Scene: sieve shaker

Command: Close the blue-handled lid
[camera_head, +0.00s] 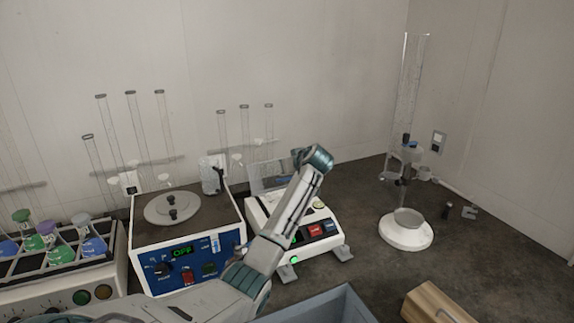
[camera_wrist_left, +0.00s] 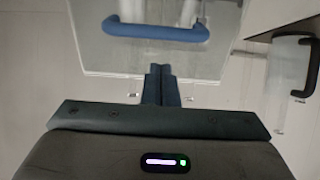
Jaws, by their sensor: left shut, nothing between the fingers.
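The clear lid (camera_head: 268,178) stands raised at the back of a white shaker box (camera_head: 309,234), partly hidden behind my left arm. In the left wrist view the lid panel (camera_wrist_left: 110,58) fills the upper middle, with its blue handle (camera_wrist_left: 157,31) across it. My left gripper's fingers (camera_wrist_left: 161,84) are shut with nothing between them. They point toward the panel and show just below the handle in that view, apart from it. In the head view my left wrist is above the box; its fingertips are not clear there. My right gripper is in neither view.
A blue heating device (camera_head: 188,268) stands left of the box, beside a flask rack (camera_head: 60,258). A white round base with a dish (camera_head: 405,234) and a tall cylinder (camera_head: 409,100) stand right. A grey bin (camera_head: 335,308) and wooden block (camera_head: 434,304) are in front.

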